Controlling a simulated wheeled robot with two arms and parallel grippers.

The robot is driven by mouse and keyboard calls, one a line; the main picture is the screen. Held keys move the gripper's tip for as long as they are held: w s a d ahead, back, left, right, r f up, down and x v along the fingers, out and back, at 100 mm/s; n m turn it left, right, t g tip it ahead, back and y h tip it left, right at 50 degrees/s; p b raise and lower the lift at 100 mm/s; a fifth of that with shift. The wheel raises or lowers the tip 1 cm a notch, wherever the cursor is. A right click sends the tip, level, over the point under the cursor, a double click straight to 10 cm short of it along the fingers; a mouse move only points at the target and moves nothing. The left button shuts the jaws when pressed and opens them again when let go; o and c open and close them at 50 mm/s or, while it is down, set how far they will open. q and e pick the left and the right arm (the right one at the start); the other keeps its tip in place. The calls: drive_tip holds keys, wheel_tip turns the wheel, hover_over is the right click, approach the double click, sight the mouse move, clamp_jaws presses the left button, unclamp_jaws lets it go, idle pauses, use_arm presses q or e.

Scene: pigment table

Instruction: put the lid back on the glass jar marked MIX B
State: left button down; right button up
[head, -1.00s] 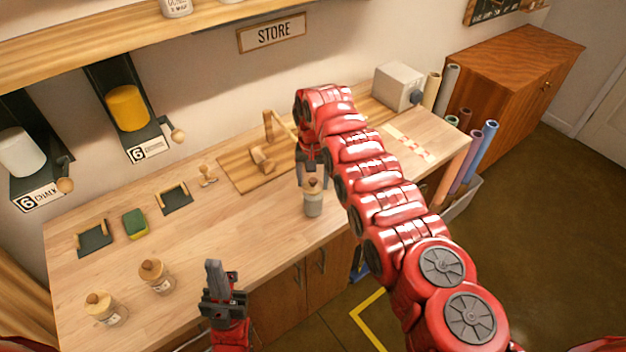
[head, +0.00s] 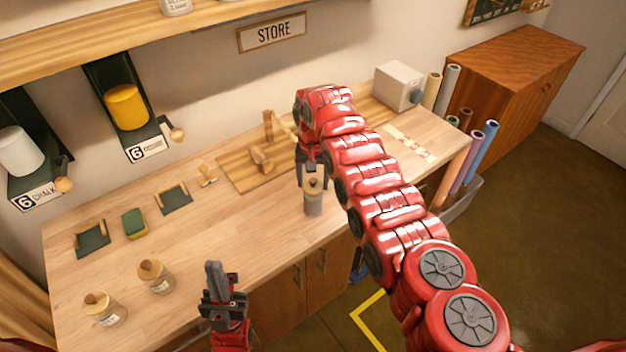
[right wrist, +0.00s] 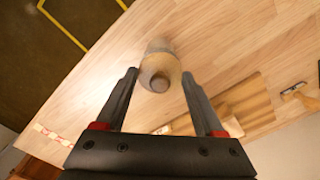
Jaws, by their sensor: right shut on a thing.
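A glass jar with grey contents (head: 313,205) stands upright near the front edge of the table. Its round wooden lid (head: 313,184) with a knob is at the jar's mouth; whether it is fully seated I cannot tell. My right gripper (head: 312,176) reaches down to it, its fingers on either side of the lid, shut on it. The lid also shows between the fingers in the right wrist view (right wrist: 160,72). No MIX B marking is readable on this jar. My left gripper (head: 214,272) is held near the front edge, away from the jars; its jaw gap is hidden.
A green sponge (head: 134,224), a wooden board (head: 235,172) and a grey box (head: 398,86) lie further back. The table's middle is clear.

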idle(0.7)
drive_tip(key=o, duration=1.3)
drive_tip(key=shift+r, duration=3.45)
clamp_jaws()
